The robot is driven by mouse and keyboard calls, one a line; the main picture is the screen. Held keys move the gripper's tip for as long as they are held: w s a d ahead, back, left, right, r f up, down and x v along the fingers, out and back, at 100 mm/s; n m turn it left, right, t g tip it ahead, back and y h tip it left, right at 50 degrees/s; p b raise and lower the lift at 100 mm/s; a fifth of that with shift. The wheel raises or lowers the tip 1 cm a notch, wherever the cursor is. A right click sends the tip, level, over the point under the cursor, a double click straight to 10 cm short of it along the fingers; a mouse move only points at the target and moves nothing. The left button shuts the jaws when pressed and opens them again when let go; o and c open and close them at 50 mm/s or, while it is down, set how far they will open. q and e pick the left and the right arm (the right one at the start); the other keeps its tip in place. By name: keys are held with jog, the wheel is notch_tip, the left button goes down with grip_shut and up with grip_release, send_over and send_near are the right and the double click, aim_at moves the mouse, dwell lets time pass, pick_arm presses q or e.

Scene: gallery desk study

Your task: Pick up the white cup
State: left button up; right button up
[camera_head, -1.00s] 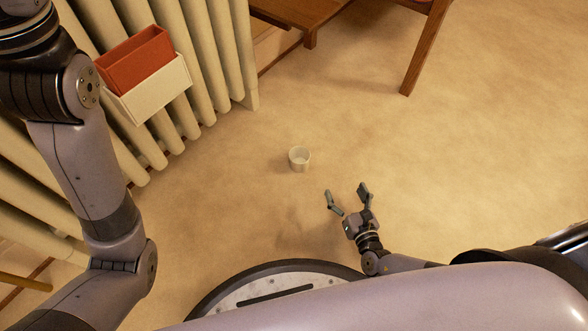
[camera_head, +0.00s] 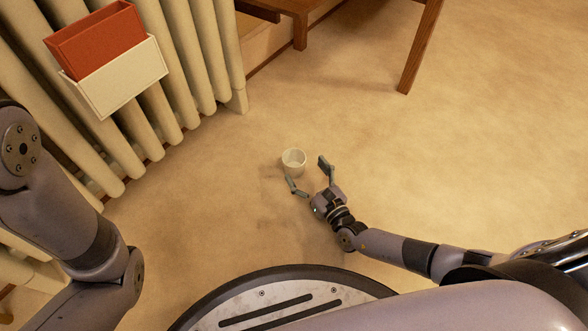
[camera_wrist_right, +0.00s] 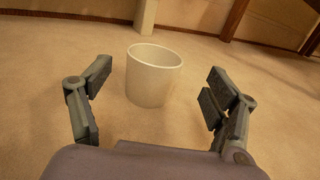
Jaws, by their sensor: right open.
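The white cup (camera_head: 293,163) stands upright on the beige floor, with its open top facing up. My right gripper (camera_head: 307,174) is open and empty just in front of the cup in the head view, its fingers pointing at it. In the right wrist view the cup (camera_wrist_right: 152,80) stands ahead between the two spread fingers of my right gripper (camera_wrist_right: 155,88), nearer the left finger. No contact with the cup shows. My left arm shows at the left of the head view, but its gripper is out of view.
A cream radiator (camera_head: 172,70) lines the left wall, with a red box (camera_head: 97,42) and a cream box (camera_head: 118,80) on it. A wooden table leg (camera_head: 419,50) stands at the top right. The floor around the cup is clear.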

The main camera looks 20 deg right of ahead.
aim_at(300, 168)
jog(key=shift+w+a+f, duration=0.1)
jog(key=shift+w+a, duration=0.05)
jog(key=shift+w, duration=0.4)
jog(key=b+x, duration=0.3)
jog(key=x, duration=0.1)
jog(key=shift+a+f, duration=0.3)
jog(key=shift+w+a+r+b, duration=0.1)
jog(key=shift+w+b, duration=0.2)
jog(key=shift+w, duration=0.15)
jog(key=shift+c, duration=0.5)
jog(key=c, duration=1.2)
jog(key=shift+o, duration=0.2)
jog(key=shift+r, duration=0.1)
